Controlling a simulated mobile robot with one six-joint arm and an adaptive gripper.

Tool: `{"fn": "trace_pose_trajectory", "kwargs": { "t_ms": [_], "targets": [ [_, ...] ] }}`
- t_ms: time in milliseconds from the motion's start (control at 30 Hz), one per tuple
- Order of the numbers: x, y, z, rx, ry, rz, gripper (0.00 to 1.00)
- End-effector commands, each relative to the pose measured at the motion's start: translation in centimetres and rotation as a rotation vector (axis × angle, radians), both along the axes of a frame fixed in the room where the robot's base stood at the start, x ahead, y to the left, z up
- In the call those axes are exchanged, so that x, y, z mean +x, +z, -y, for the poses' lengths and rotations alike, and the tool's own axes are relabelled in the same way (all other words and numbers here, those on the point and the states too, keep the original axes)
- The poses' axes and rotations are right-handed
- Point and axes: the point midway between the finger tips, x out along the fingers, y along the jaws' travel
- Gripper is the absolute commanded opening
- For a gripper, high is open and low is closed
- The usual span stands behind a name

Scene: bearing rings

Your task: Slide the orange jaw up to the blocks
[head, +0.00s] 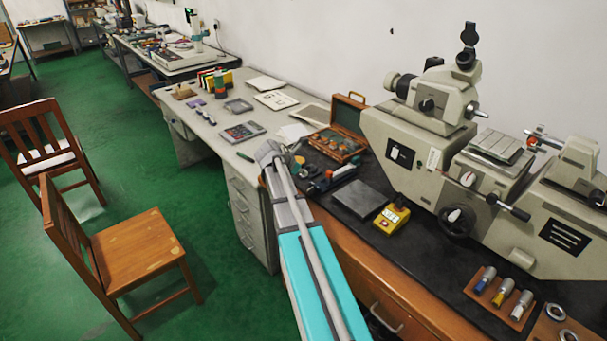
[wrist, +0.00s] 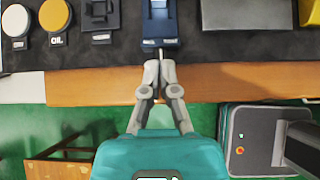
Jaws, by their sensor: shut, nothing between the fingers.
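A small blue tool (head: 318,185) lies near the front edge of the dark bench mat, just right of my arm. A small red-orange part (head: 328,174) shows on it; I cannot tell whether this is the orange jaw. In the wrist view the near end of the blue tool (wrist: 160,28) is at the top, with a pale label and a thin rod towards me. My gripper (wrist: 160,66) is shut and empty, its tips just short of the tool's near end, over the wooden bench edge. No orange jaw or blocks can be made out in the wrist view.
A grey plate (head: 360,199) and a yellow instrument (head: 391,218) lie right of the tool. An open wooden case (head: 338,143) stands behind it. A large measuring machine (head: 400,140) fills the bench's right side. Round tins (wrist: 54,16) lie left in the wrist view.

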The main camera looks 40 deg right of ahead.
Motion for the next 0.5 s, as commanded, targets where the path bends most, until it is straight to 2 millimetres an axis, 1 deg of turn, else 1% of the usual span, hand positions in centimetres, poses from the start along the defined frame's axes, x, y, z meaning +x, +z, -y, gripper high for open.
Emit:
{"fn": "trace_pose_trajectory", "kwargs": {
  "t_ms": [33,500],
  "targets": [
    [0.1,-0.7,0.4,0.000,-0.001,0.000,0.00],
    [0.4,-4.3,3.9,0.000,-0.001,0.000,0.00]
  ]
}}
